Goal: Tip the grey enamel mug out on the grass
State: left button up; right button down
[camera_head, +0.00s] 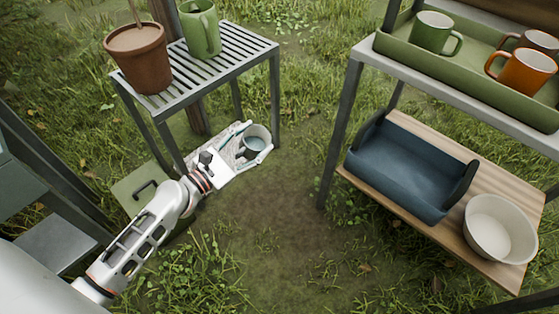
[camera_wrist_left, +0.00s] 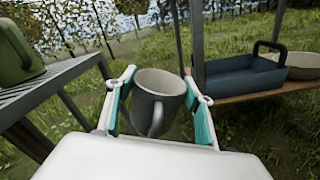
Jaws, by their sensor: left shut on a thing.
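The grey enamel mug (camera_head: 254,138) is between the fingers of my left gripper (camera_head: 251,150), close to the right side of the slatted metal table. In the left wrist view the mug (camera_wrist_left: 159,95) stands about upright, its handle toward the camera. The teal-padded fingers of the left gripper (camera_wrist_left: 160,105) are shut on it from both sides. In the head view something bluish-grey shows inside the mug; I cannot tell what it is. Grass and bare soil (camera_head: 270,225) lie below and in front. My right gripper is not in view.
The slatted table (camera_head: 232,48) carries a plant pot (camera_head: 140,60) and a green jug (camera_head: 201,30). A shelf unit at the right holds a green tray (camera_head: 390,47) with several mugs, a blue open box (camera_head: 395,170) and a cream bowl (camera_head: 487,232). The ground between is free.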

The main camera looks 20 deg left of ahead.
pick_arm(q)
jog(key=shift+d+r, duration=0.25)
jog(key=shift+r, duration=0.3)
jog(key=shift+s+d+f+m, duration=0.1)
jog(key=shift+d+m, duration=0.15)
jog(key=shift+m, duration=0.25)
jog(key=shift+s+d+p, duration=0.1)
jog(key=shift+d+p, duration=0.15)
jog(key=shift+p, duration=0.05)
jog(key=shift+d+r+m, duration=0.2)
jog(key=shift+r+m, duration=0.1)
jog(key=shift+m, duration=0.1)
jog(key=shift+s+d+m, duration=0.1)
jog(key=shift+d+m, duration=0.15)
jog(key=shift+m, duration=0.05)
jog(key=shift+s+d+f, duration=0.1)
jog(key=shift+s+f, duration=0.05)
jog(key=shift+f, duration=0.05)
jog(key=shift+r+m+p, duration=0.2)
jog(key=shift+m+p, duration=0.1)
jog(key=shift+d+f, duration=0.1)
jog(key=shift+d, duration=0.05)
jog(key=shift+m, duration=0.3)
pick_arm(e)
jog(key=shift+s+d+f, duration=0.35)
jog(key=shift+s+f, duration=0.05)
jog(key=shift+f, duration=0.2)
pick_arm(q)
jog(key=shift+d+r, duration=0.15)
jog(key=shift+r, duration=0.05)
